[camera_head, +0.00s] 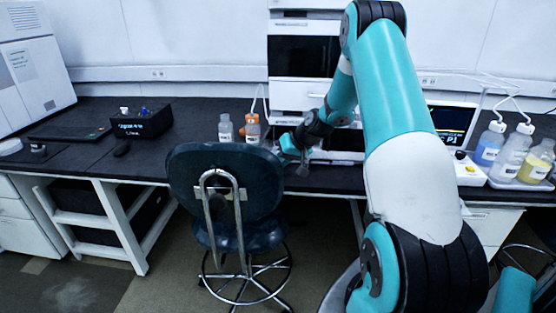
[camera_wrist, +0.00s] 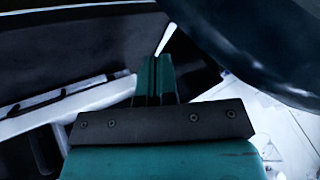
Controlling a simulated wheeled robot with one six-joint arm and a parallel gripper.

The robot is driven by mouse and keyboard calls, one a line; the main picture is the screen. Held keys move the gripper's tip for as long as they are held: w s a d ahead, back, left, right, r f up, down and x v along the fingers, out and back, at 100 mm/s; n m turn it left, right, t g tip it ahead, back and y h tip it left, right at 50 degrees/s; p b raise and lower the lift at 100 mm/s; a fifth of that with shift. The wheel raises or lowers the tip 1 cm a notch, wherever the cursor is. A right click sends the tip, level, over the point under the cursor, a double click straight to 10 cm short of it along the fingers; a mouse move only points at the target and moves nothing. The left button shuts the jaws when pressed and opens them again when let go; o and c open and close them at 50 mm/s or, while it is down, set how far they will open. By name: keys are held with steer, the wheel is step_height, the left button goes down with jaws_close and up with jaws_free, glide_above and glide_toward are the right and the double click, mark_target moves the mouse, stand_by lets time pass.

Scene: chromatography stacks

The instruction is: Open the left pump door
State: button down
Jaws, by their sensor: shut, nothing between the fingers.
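A white and black chromatography stack (camera_head: 303,95) stands at the back of the bench, partly behind my arm. I cannot make out for sure which of its panels is the left pump door, or whether that door is open or closed. The stack's low front is mostly hidden by my wrist. My gripper (camera_head: 292,152) is just in front of it, low over the bench edge and close to the chair's backrest. In the wrist view my gripper (camera_wrist: 157,78) has its teal fingers together, with nothing between them. A white bar with dark slots (camera_wrist: 60,105) lies to their left.
A dark chair (camera_head: 222,180) stands before the bench, its back near my gripper; it also fills the wrist view's upper right (camera_wrist: 255,45). Two bottles (camera_head: 239,129) stand left of the stack. More bottles (camera_head: 512,155) stand at right.

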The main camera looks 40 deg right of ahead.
steer(key=s+r+b, duration=0.1)
steer(key=s+r, duration=0.6)
steer(key=r, duration=0.1)
